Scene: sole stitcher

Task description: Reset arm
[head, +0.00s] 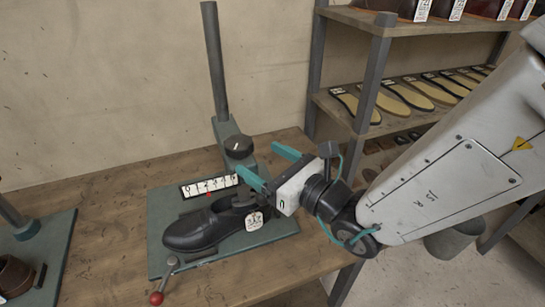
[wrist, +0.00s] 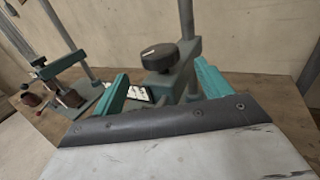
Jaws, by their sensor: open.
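My gripper (head: 268,166) is open, with two teal fingers spread apart and nothing seen between them. A black shoe (head: 205,228) with a white tag lies on the green stitcher base (head: 160,205), below my gripper. The shoe does not show in the wrist view.
A numbered dial strip (head: 210,186) with a red pointer lies behind the shoe. A lever with a red ball (head: 156,298) is at the base's front. A shelf (head: 345,115) with several insoles stands at right. A second green station (head: 50,250) is at left. Bare wooden table lies between them.

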